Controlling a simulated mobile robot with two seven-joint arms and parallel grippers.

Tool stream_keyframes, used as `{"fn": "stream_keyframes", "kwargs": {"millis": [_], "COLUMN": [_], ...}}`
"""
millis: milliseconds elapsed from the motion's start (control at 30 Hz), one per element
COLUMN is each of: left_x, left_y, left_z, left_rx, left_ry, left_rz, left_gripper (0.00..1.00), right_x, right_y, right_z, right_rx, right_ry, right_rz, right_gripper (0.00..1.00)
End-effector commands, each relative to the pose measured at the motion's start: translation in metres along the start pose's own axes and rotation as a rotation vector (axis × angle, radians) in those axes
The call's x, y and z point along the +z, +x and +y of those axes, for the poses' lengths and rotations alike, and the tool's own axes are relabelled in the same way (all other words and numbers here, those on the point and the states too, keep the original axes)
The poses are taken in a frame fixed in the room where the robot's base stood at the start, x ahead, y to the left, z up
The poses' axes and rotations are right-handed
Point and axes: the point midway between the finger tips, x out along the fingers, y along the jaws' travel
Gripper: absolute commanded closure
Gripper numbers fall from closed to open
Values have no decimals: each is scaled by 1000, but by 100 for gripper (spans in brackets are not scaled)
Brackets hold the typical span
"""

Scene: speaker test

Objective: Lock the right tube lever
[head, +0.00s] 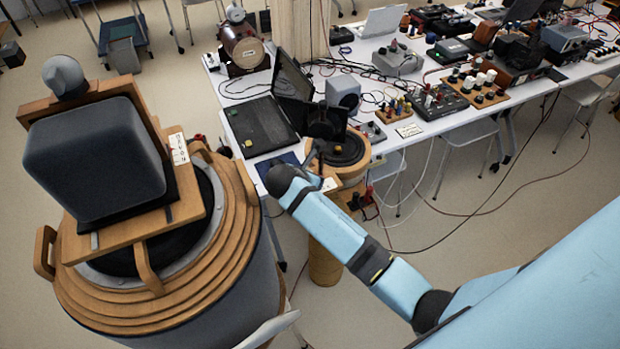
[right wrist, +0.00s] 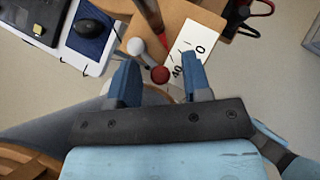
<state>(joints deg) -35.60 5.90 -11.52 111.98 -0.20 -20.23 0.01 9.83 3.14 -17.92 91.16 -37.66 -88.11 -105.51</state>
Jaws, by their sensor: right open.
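The right tube is the wooden-topped stand (head: 345,168) at the table corner in the head view, with a small black speaker cone on it. In the right wrist view, its wooden plate (right wrist: 192,22) carries a white scale label (right wrist: 187,62). A small lever with a red ball end (right wrist: 159,74) and a white ball end (right wrist: 135,46) shows beside the label. My right gripper (right wrist: 159,66) is open, its blue fingers on either side of the red ball, with no clear contact. In the head view my right wrist hides the gripper and the lever. My left gripper is not in view.
A large wooden-rimmed drum (head: 240,262) with a grey speaker (head: 95,160) fills the left. A laptop (head: 262,120) and a small grey box (head: 343,92) stand close to the stand on the white table (head: 235,85). Cables hang beside the stand.

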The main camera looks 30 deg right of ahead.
Motion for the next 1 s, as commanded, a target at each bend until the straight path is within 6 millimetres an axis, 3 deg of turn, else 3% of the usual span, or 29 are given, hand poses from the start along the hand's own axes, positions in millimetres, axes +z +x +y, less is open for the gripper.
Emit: {"fn": "stream_keyframes", "kwargs": {"millis": [133, 333, 733, 1000], "left_x": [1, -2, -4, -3], "left_y": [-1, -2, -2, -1], "left_z": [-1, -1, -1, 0], "left_rx": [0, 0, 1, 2], "left_ry": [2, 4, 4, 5], "left_rz": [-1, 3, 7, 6], "left_gripper": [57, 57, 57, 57], "right_x": [0, 0, -1, -3], "right_y": [0, 0, -2, -4], "right_z": [0, 0, 3, 11], "right_rx": [0, 0, -35, -161], "right_ry": [0, 0, 36, 160], "right_rz": [0, 0, 2, 2], "right_gripper": [55, 99, 100, 100]}}
